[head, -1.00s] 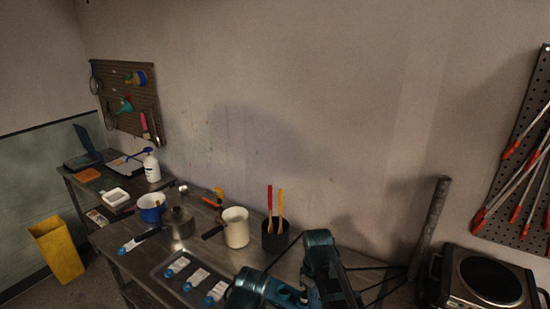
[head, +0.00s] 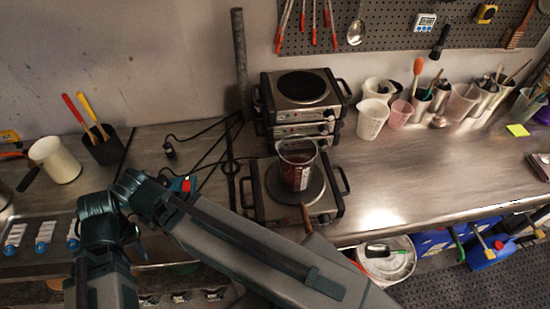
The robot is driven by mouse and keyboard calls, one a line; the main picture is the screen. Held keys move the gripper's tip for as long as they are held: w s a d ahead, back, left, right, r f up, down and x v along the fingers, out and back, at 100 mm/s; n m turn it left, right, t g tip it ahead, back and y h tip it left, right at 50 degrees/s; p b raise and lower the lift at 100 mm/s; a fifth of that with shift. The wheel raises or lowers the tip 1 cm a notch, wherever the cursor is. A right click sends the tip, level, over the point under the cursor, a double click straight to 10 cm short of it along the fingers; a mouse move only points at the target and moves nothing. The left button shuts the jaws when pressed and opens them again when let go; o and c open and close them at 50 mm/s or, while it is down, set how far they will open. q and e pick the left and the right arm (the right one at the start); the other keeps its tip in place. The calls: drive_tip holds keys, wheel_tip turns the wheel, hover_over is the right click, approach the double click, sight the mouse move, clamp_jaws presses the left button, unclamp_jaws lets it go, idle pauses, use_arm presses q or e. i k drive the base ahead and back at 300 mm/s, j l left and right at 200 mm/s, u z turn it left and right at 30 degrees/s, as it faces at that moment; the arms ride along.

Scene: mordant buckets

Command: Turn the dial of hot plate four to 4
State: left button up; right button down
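A single hot plate (head: 268,206) stands on the steel table with a glass beaker of dark red liquid (head: 297,172) on its round burner. Behind it is a stack of hot plates (head: 301,117), with small dials along their fronts. I cannot read any plate numbers or dial settings. The single plate's front is seen steeply and partly covered. My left arm bends at the lower left and crosses the foreground below this plate. I cannot make out the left gripper's fingers. A thin brown piece (head: 306,218) shows at the plate's front edge. My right gripper is not seen.
Black cables (head: 205,135) and a dark post (head: 240,65) are left of the stack. White and pink beakers (head: 372,119) and tool cups stand at the right back. The table right of the single plate (head: 400,200) is clear. A white bucket (head: 388,260) and blue jugs sit below.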

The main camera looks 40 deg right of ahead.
sight(324, 220)
drive_tip(key=k, duration=0.65)
drive_tip(key=z, duration=1.3)
drive_tip(key=k+j+z, duration=0.15)
drive_tip(key=j, duration=0.15)
drive_tip(key=k+j+z, duration=0.2)
drive_tip(key=j+z, duration=0.1)
drive_tip(key=z, duration=0.2)
drive_tip(key=k+l+z, duration=0.3)
drive_tip(key=k+l, duration=0.15)
